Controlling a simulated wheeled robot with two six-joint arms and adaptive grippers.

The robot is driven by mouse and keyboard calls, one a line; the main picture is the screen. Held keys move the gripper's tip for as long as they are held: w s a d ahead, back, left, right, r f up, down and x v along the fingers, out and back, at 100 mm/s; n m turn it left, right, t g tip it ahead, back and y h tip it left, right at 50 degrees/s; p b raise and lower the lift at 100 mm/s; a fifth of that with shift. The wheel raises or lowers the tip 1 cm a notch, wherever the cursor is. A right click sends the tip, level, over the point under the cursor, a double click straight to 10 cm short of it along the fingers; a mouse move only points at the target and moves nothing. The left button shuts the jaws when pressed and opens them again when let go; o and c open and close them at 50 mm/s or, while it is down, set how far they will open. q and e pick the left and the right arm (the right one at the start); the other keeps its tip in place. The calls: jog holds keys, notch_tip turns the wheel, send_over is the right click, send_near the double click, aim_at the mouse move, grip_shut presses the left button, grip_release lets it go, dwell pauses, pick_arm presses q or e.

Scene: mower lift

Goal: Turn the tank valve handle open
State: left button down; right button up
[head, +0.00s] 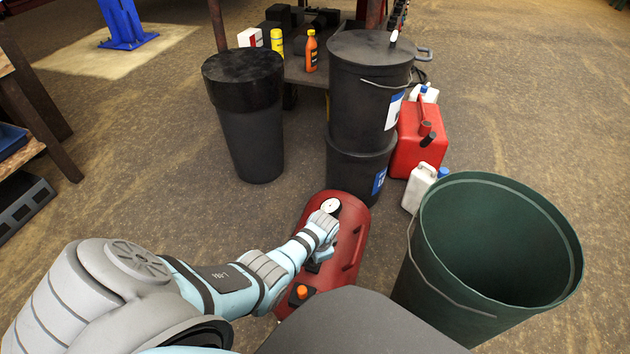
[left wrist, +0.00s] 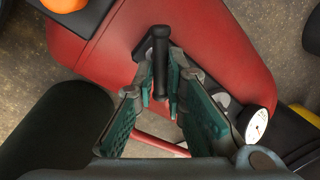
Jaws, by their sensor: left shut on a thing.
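The red tank (head: 346,262) lies on the floor in front of me, with a white-faced gauge (head: 331,206) at its far end and an orange knob (head: 302,291) at its near end. In the left wrist view the black valve handle (left wrist: 161,48) stands out from the red tank (left wrist: 215,45), with the gauge (left wrist: 256,124) to its right. My left gripper (left wrist: 160,85) is shut on the handle, one green-padded finger on each side. In the head view my left wrist covers the handle and fingers. My right gripper is not in view.
A green bin (head: 440,270) stands close to the right of the tank. A dark lidded bin (head: 250,130), stacked black buckets (head: 350,110), a red fuel can (head: 408,150) and white jugs (head: 418,185) stand beyond. Floor left of the tank is clear.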

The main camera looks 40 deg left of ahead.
pick_arm(q)
jog(key=shift+a+n, duration=0.1)
jog(key=shift+n, duration=0.9)
jog(key=n+g, duration=0.1)
jog(key=n, duration=0.1)
jog(key=shift+w+a+n, duration=0.1)
jog(key=shift+n, duration=0.2)
jog(key=n+b, duration=0.1)
jog(key=n, duration=0.1)
jog(key=shift+a+n, duration=0.1)
jog(key=shift+n, duration=0.2)
jog(key=shift+a+n+g+b, duration=0.1)
jog(key=shift+n+g+b, duration=0.4)
jog(key=shift+n, duration=0.8)
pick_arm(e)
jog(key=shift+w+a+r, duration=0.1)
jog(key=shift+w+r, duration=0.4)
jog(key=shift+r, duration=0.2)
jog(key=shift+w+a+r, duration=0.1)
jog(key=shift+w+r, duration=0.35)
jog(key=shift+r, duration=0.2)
pick_arm(q)
jog(key=c, duration=1.7)
grip_release()
jog(key=shift+o, duration=0.2)
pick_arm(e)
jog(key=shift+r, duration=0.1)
